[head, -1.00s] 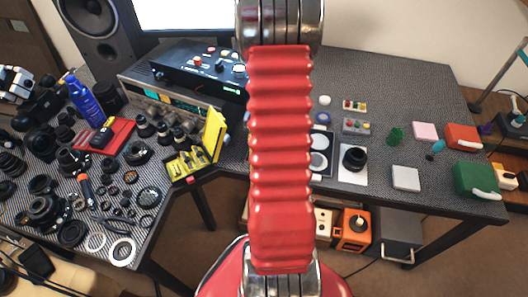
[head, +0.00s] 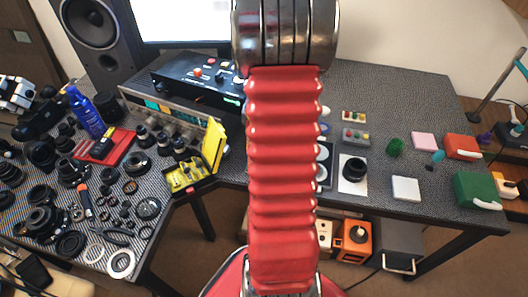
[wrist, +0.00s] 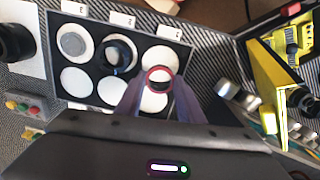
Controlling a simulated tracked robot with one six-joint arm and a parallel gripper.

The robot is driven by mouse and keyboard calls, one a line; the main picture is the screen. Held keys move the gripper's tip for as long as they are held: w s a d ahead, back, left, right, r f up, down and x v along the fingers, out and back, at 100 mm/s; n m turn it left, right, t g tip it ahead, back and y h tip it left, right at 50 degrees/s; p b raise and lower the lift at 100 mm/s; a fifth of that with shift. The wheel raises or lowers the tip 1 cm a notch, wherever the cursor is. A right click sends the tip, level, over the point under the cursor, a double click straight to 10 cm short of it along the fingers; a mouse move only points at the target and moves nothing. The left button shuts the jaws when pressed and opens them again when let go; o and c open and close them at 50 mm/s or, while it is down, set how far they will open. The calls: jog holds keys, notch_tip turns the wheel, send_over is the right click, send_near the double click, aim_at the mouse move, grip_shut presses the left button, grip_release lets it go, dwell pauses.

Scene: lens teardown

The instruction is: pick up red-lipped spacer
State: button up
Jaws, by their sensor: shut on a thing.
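My gripper (wrist: 158,92) shows in the wrist view, its two dark fingers shut on the red-lipped spacer (wrist: 159,69). The spacer is a small ring with a red rim, between the fingertips. It appears over the right-hand white circles of the dark tray (wrist: 92,16); I cannot tell its height above them. In the head view my red arm hides the gripper and the spacer, and only the tray's right part (head: 325,180) shows.
The tray also holds a grey disc (wrist: 73,43) and a black ring (wrist: 118,54). A yellow case (wrist: 272,88) stands open right of the tray. A black cylinder (head: 354,169) stands on a white pad. Many lens parts crowd the left table.

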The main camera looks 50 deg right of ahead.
notch_tip(320, 180, up, 2)
jog(key=shift+r, duration=0.2)
jog(key=shift+w+a, duration=0.1)
dwell(0.5)
